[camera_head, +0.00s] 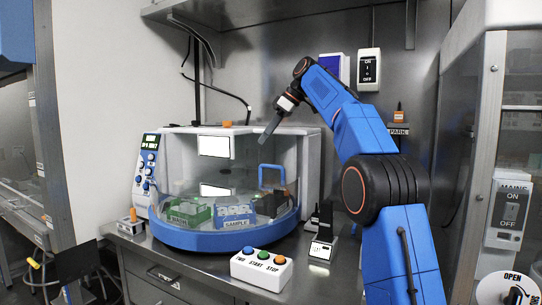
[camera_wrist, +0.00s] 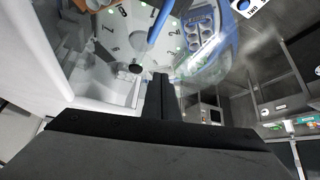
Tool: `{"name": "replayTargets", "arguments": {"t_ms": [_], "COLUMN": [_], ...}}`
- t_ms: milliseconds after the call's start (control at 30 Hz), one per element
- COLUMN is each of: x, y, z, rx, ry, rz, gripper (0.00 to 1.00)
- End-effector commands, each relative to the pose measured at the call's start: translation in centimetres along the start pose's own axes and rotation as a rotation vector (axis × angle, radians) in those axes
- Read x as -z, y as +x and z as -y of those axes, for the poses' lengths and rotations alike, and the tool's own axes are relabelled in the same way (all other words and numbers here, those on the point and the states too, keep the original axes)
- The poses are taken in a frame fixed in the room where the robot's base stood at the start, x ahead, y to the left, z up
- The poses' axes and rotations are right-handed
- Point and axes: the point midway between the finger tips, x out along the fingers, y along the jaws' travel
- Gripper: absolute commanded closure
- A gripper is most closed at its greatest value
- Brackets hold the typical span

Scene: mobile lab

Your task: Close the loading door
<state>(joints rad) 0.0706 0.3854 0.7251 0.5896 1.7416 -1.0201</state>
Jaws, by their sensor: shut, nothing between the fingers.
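The loading machine (camera_head: 172,146) is a white cabinet with a blue curved base and a clear curved front. The loading door (camera_head: 240,178) is part of this clear front; how far it stands open is hard to tell. A blue handle (camera_head: 272,168) shows at its right part. My gripper (camera_head: 267,138) is shut and empty, pointing down-left, above the handle and near the top of the clear front. In the wrist view the shut fingers (camera_wrist: 160,95) point towards a numbered round plate (camera_wrist: 130,40) seen through clear material. A blue bar (camera_wrist: 158,22) there may be the handle.
Inside are a green rack (camera_head: 190,213) and a blue sample rack (camera_head: 235,214). A white box with several buttons (camera_head: 262,268) stands in front, and a small dark device (camera_head: 320,245) to the right. A control panel (camera_head: 147,170) is at the machine's left.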

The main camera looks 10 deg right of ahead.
Motion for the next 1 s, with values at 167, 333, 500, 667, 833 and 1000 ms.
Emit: {"name": "replayTargets", "arguments": {"t_ms": [167,333,500,667,833,1000], "x": [0.4,0.1,-0.5,-0.9,-1.1,-1.8], "y": [-0.2,-1.2,-2.7,-3.7,-3.8,-2.3], "z": [3.5,6.4,8.6,9.7,9.8,9.0], "rx": [-0.133,-0.278,-0.415,-0.497,-0.523,-0.522], "ry": [0.080,0.138,0.173,0.186,0.190,0.191], "rz": [0.121,0.213,0.272,0.298,0.305,0.305], "gripper": [1.00,1.00,1.00,1.00,1.00,1.00]}}
